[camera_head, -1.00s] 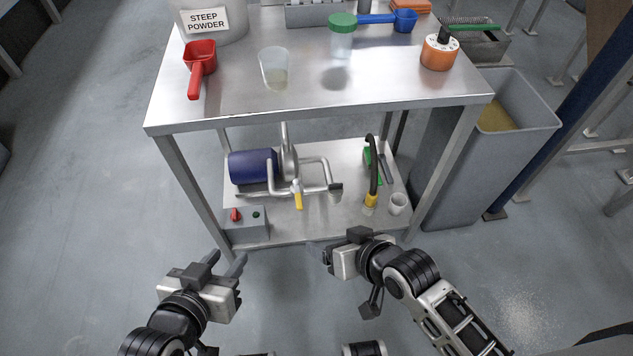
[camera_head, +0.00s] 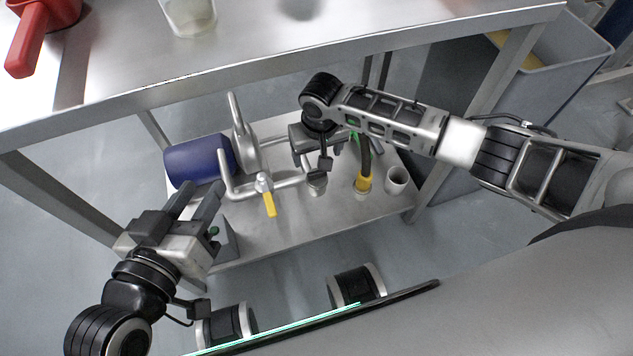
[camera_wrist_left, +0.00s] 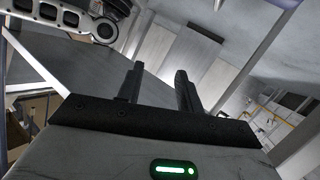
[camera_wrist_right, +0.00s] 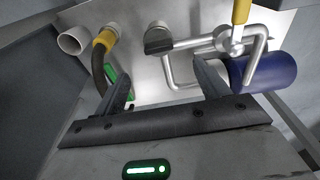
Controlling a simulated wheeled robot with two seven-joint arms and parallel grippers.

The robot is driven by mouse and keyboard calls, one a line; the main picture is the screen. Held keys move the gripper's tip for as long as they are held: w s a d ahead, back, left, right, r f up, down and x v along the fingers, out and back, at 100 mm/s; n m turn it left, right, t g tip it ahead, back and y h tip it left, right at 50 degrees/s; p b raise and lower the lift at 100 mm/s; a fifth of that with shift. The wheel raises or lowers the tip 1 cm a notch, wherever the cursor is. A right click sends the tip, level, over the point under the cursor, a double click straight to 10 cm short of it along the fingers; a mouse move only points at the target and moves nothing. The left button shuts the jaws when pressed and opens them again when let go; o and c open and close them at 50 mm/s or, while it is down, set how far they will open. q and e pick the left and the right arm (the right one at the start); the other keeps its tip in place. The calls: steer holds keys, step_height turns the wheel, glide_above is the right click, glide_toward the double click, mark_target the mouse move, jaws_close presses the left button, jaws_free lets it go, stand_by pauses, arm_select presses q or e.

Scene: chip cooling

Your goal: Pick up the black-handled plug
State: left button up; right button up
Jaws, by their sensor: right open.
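The black-handled plug (camera_wrist_right: 158,40) shows in the right wrist view at the end of the bent steel pipe (camera_wrist_right: 182,78), on the lower shelf. In the head view my right arm partly covers this spot. My right gripper (camera_wrist_right: 164,72) is open and empty, its two fingers pointing toward the pipe and plug with the plug beyond the gap. In the head view its fingertips are hidden. My left gripper (camera_head: 197,192) is open and empty, in front of the blue motor (camera_head: 198,160); its fingers also show apart in the left wrist view (camera_wrist_left: 157,82).
The lower shelf (camera_head: 285,228) also holds a black hose with a yellow collar (camera_head: 363,183), a white cup (camera_head: 396,180) and a yellow-handled valve (camera_head: 269,203). The table top's front edge (camera_head: 270,62) overhangs it. A grey bin (camera_head: 560,75) stands at right.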

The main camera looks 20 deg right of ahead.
mark_target(317, 172)
step_height(317, 172, down, 3)
steer(key=shift+w+f+b, duration=0.15)
steer(key=shift+f+b, duration=0.05)
steer(key=shift+b, duration=0.35)
steer(key=shift+w+f, duration=0.1)
steer(key=shift+f, duration=0.2)
step_height(317, 172, down, 5)
steer(key=b, duration=0.3)
steer(key=shift+b, duration=0.35)
steer(key=shift+f, duration=0.1)
arm_select(q)
steer(key=shift+w+d+r+n+t+h, duration=0.2)
steer(key=shift+d+r+n+t+h, duration=0.45)
steer(key=shift+r+n+h, duration=0.3)
steer(key=shift+f, duration=0.1)
arm_select(e)
steer(key=shift+c, duration=0.3)
steer(key=c, duration=1.1)
